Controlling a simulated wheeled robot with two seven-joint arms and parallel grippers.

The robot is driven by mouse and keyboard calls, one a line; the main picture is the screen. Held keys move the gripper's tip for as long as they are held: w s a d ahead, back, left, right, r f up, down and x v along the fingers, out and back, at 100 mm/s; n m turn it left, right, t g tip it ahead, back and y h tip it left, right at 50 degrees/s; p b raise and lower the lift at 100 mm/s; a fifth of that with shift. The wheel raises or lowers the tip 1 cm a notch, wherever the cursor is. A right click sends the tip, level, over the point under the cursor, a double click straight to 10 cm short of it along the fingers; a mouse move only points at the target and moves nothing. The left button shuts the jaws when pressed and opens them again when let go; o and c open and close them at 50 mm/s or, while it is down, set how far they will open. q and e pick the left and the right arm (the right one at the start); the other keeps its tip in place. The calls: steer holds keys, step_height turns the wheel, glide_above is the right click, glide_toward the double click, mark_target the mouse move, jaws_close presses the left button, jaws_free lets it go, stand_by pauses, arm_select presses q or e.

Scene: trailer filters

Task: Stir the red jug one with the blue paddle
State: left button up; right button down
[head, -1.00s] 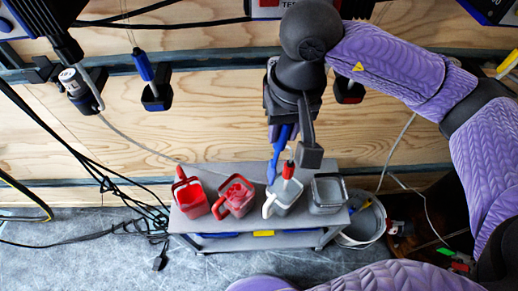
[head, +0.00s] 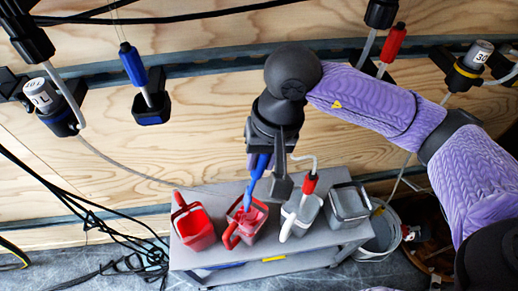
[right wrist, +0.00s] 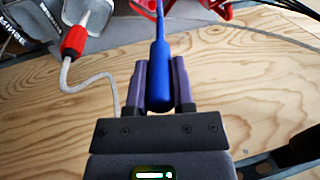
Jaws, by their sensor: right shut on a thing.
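My right gripper (head: 268,178) is shut on the handle of the blue paddle (head: 252,188), which hangs tilted, its lower end at the mouth of the second jug from the left (head: 232,233). This jug has a red handle and red contents; whether the paddle touches them I cannot tell. A red jug (head: 194,228) with a red handle stands left of it. In the right wrist view the blue handle (right wrist: 160,75) sits between both fingers; the paddle's far end is out of that view. My left gripper is not in view.
The jugs stand on a low grey bench (head: 215,256). A white-handled jug (head: 300,212) with a red-gripped tool (head: 309,184) and a grey jug (head: 349,203) stand to the right. A bucket (head: 385,230) is beside the bench. Another blue-handled tool (head: 132,65) hangs on the wall.

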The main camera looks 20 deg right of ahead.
arm_select(q)
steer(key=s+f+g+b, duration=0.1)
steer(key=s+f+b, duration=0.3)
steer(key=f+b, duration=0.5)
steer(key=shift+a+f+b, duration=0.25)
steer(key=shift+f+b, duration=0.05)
steer(key=shift+b, duration=0.55)
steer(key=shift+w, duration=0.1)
